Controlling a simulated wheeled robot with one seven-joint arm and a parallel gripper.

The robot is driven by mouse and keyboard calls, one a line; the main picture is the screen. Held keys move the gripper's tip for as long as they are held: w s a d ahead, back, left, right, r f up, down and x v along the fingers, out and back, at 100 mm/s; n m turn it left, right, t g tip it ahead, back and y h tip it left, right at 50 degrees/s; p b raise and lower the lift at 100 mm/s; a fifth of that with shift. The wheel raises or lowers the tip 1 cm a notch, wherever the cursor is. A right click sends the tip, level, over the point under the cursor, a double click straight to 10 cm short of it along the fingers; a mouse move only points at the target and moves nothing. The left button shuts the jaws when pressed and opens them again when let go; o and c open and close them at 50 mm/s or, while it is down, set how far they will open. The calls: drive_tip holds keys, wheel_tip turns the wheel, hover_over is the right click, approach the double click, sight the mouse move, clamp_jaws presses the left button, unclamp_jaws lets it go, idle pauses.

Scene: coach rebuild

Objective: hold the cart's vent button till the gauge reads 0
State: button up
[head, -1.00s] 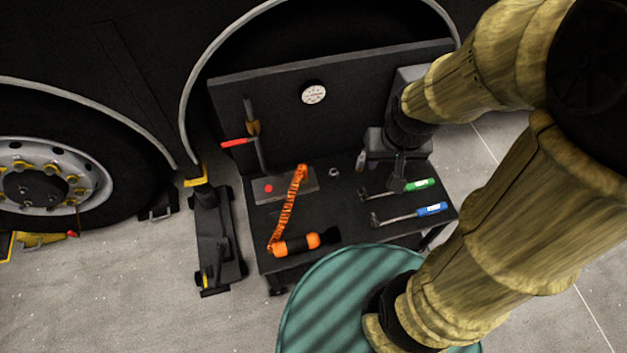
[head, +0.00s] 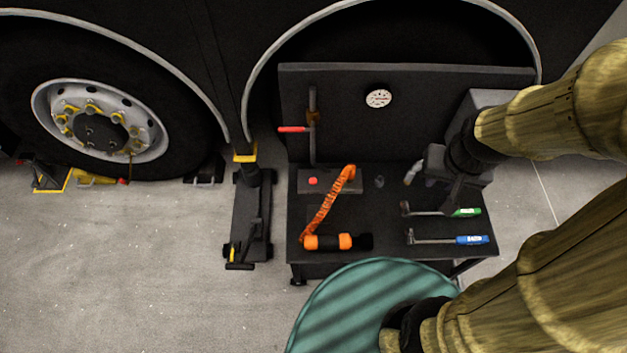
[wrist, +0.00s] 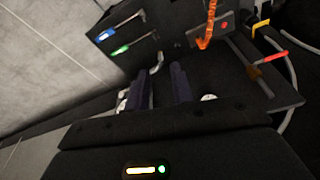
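The black cart (head: 390,222) stands by the wheel arch with an upright back panel. A round white gauge (head: 378,98) is on the panel; its reading is too small to make out. A red button (head: 313,181) sits on a flat box at the cart top's left; it also shows in the wrist view (wrist: 224,25). My gripper (head: 452,192) is over the cart's right side, well right of the button. In the wrist view its two fingers (wrist: 160,82) are apart with nothing held between them. The gauge shows partly beside the right finger (wrist: 208,98).
An orange coiled hose (head: 328,205) lies right of the button, by an orange-black cylinder (head: 330,242). A red-handled lever (head: 293,129) rises behind the button. Green-handled (head: 466,212) and blue-handled (head: 472,240) tools lie at right. A floor jack (head: 252,220) stands left of the cart.

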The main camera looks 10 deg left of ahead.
clamp_jaws()
idle(1.4)
